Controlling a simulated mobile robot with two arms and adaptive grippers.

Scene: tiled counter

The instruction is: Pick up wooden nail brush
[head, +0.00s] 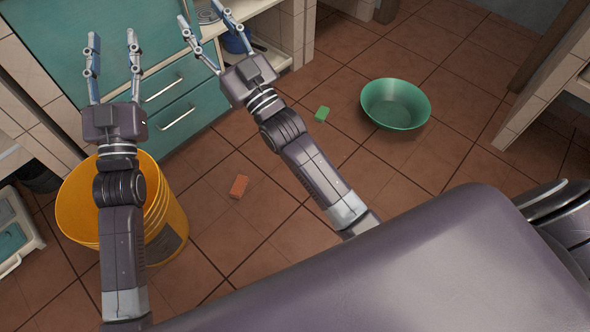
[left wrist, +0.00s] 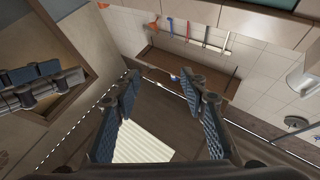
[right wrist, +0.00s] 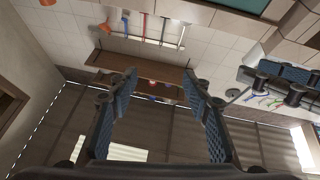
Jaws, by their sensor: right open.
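I cannot make out a wooden nail brush in any view. In the head view my left gripper (head: 112,36) is open and empty, in front of the teal cabinet above the yellow bucket. Its spread fingers also show in the left wrist view (left wrist: 160,79). My right gripper (head: 202,17) is open and empty near the open shelf, and its fingers are apart in the right wrist view (right wrist: 160,78). Neither gripper touches any object.
A yellow bucket (head: 166,212), orange sponge-like block (head: 239,187), green block (head: 322,113) and green basin (head: 396,104) are on the tiled floor. Teal drawers (head: 178,110) are ahead. A blue pot (head: 237,42) sits on the open shelf. Tools (left wrist: 206,37) hang on a wall.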

